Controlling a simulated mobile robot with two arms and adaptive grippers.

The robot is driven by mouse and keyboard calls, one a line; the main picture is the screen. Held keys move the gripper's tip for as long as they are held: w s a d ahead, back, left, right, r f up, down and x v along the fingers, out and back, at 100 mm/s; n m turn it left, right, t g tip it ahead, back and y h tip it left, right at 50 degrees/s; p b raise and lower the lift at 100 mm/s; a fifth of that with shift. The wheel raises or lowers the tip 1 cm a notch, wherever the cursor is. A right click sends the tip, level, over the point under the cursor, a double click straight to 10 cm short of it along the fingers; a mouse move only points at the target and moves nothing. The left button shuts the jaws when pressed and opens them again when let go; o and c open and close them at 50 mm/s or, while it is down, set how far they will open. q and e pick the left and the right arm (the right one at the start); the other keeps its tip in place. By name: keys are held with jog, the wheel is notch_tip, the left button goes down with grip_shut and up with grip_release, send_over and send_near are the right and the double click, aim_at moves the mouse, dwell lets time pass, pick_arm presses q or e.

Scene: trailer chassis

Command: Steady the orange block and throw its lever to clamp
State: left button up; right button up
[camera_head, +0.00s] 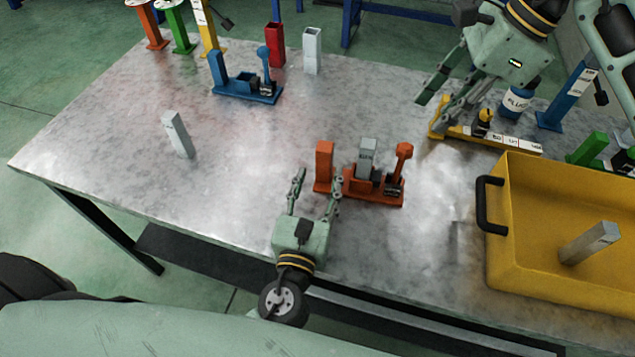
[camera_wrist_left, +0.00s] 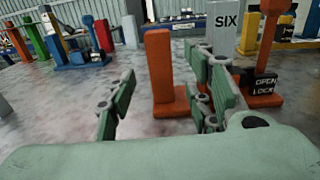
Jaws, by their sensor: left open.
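The orange block (camera_head: 373,196) stands near the table's front edge, with a tall orange post (camera_head: 324,163) at its left end. Its orange lever (camera_head: 403,158) stands upright at the right end, above a black label reading OPEN and LOCK (camera_wrist_left: 265,83). A grey piece (camera_head: 367,153) marked SIX (camera_wrist_left: 224,25) sits upright between post and lever. My left gripper (camera_head: 318,178) is open at the post; the post (camera_wrist_left: 158,65) shows between its fingers in the left wrist view, though contact cannot be told. My right gripper (camera_head: 431,115) is open and empty, above the table at upper right.
A yellow tray (camera_head: 510,225) with a black handle and a grey bar (camera_head: 590,242) stands at right. A yellow fixture (camera_head: 500,140) lies near my right gripper. A blue fixture (camera_head: 240,90) and a loose grey bar (camera_head: 177,134) stand left. The left-front tabletop is clear.

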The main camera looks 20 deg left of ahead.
aim_at(323, 167)
pick_arm(q)
jog(key=w, duration=0.7)
jog(key=shift+w+a, duration=0.2)
jog(key=shift+w, duration=0.05)
jog(key=shift+f, duration=0.1)
grip_shut()
